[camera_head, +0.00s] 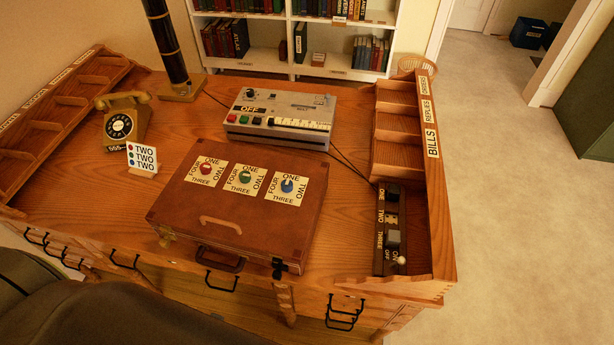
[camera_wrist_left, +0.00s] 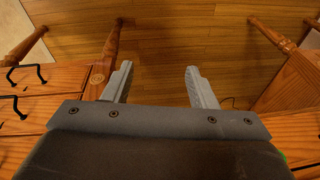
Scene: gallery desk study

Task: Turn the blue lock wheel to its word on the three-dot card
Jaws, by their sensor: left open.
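The brown case (camera_head: 215,231) lies closed on the desk, with three lock wheels on its lid, each on a pale plate reading ONE, TWO, THREE, FOUR. The blue lock wheel (camera_head: 288,186) is the right one, beside the green wheel (camera_head: 244,177) and the red wheel (camera_head: 206,169). The blue wheel's pointer is too small to read. The three-dot card (camera_head: 142,159) stands left of the case; its red, green and blue dots each have TWO beside them. My left gripper (camera_wrist_left: 158,84) is open and empty, over the floor by the desk's front, away from the case.
A gold telephone (camera_head: 124,119), a grey machine (camera_head: 281,117) and a dark lamp post (camera_head: 168,45) stand behind the case. A switch strip (camera_head: 390,228) lies to its right. Wooden pigeonhole racks line both desk ends. Drawer handles stick out along the front.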

